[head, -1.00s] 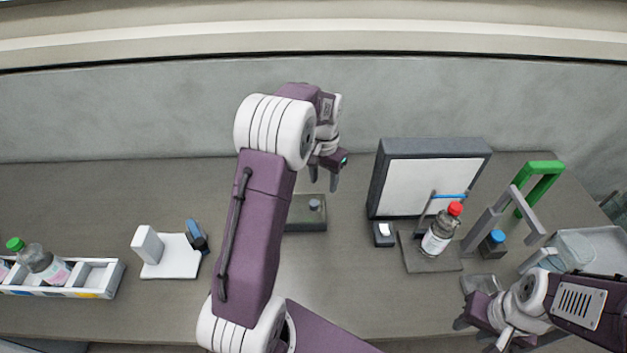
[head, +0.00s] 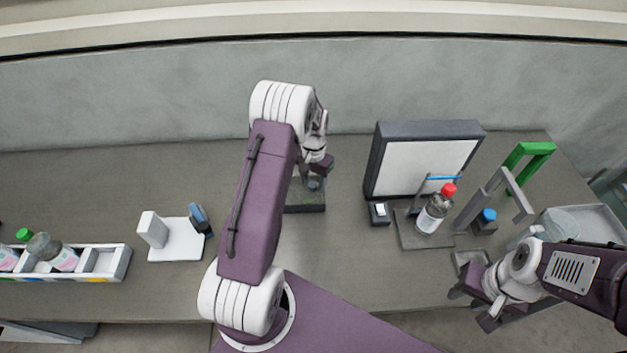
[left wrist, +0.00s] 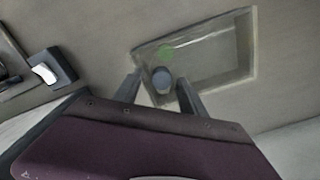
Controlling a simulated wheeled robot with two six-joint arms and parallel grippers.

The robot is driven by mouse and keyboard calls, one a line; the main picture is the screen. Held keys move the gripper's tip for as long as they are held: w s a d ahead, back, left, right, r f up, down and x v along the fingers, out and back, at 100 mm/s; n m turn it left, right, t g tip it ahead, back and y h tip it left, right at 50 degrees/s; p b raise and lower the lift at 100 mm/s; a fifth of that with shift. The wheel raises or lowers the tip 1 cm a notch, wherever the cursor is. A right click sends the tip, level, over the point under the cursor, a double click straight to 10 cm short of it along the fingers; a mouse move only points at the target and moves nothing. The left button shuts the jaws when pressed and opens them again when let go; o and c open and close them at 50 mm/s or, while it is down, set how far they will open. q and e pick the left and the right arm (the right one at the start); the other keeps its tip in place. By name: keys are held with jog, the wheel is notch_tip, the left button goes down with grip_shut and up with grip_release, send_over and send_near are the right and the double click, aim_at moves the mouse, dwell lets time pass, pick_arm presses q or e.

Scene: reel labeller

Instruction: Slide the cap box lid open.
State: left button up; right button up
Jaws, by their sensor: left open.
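The cap box (head: 305,205) is a small dark grey box in the middle of the counter, partly hidden by my left arm in the head view. In the left wrist view, its lid (left wrist: 215,65) looks see-through, with a round grey knob (left wrist: 162,79) near one end. A green cap (left wrist: 166,53) shows faintly beneath the lid. My left gripper (head: 313,178) is over the box. In the left wrist view its open fingers (left wrist: 158,88) lie on either side of the knob; contact cannot be told. My right gripper (head: 473,307) is open and apart at the front right.
A framed white panel (head: 424,168) stands right of the box, with a small switch block (head: 380,212) before it. A white stand (head: 176,240) and bottle rack (head: 100,262) are left.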

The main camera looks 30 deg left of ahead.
pick_arm(q)
jog(key=shift+a+f, duration=0.15)
jog(key=shift+f, duration=0.05)
jog(key=c, duration=1)
grip_shut()
jog(key=shift+w+r, duration=0.1)
jog(key=shift+r, duration=0.05)
